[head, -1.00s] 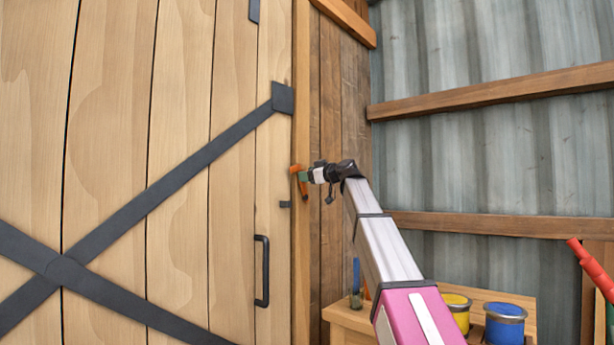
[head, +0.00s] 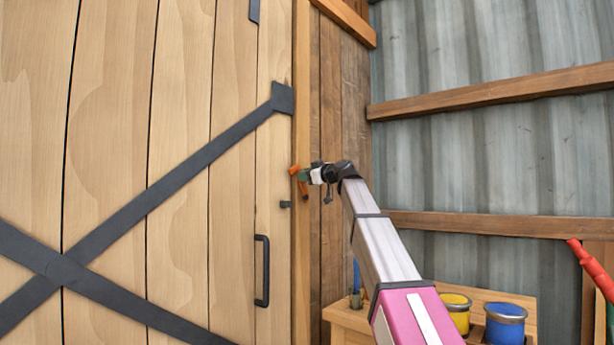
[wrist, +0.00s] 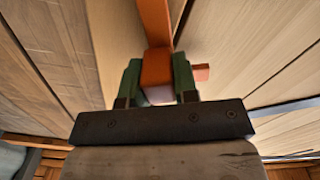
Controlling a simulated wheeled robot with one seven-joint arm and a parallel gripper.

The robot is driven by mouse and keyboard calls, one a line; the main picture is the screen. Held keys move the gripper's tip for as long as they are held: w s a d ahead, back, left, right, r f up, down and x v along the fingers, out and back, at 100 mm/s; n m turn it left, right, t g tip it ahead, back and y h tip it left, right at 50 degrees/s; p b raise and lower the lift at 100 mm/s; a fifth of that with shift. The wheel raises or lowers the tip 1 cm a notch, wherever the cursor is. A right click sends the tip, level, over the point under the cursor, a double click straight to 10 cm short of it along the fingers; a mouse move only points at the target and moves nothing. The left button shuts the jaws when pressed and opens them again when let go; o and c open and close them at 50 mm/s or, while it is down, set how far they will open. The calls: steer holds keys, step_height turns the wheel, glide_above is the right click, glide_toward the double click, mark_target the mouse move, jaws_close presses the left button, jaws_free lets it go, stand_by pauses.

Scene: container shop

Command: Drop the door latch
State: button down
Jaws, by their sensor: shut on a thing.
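The orange door latch (head: 295,170) sits on the wooden door post at the right edge of the plank door (head: 180,180). A small dark bracket (head: 286,204) is on the door edge just below and left of it. My gripper (head: 304,176) is at the latch from the right. In the wrist view, the green fingertips of my gripper (wrist: 156,80) are on either side of the orange latch (wrist: 156,66), shut on it. An orange bar runs up from between the fingers, and a short orange piece shows to the right. The fingers hide part of the latch.
A dark vertical handle (head: 262,270) is on the door below the latch. A wooden bench (head: 345,318) at lower right carries a yellow paint can (head: 456,312), a blue paint can (head: 506,325) and a brush (head: 356,285). A corrugated wall (head: 480,160) is to the right.

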steer(key=s+n, duration=0.1)
steer(key=s+a+f+n, duration=0.1)
steer(key=n, duration=0.1)
steer(key=shift+a+f, duration=0.1)
steer(key=shift+a, duration=0.1)
steer(key=n, duration=0.1)
steer(key=s+a+f+n, duration=0.1)
steer(key=shift+s+f+n, duration=0.15)
steer(key=shift+f+n, duration=0.1)
steer(key=shift+n, duration=0.05)
steer(key=f+n, duration=0.1)
steer(key=s+a+f+n, duration=0.1)
steer(key=n, duration=0.1)
steer(key=shift+f, duration=0.15)
steer(key=shift+s+a+f+n, duration=0.15)
steer(key=shift+f+n, duration=0.35)
steer(key=shift+n, duration=0.3)
steer(key=shift+s+a+f+n, duration=0.15)
steer(key=shift+f+n, duration=0.35)
steer(key=shift+n, duration=0.3)
steer(key=shift+d, duration=0.1)
steer(key=c, duration=0.9)
jaws_free()
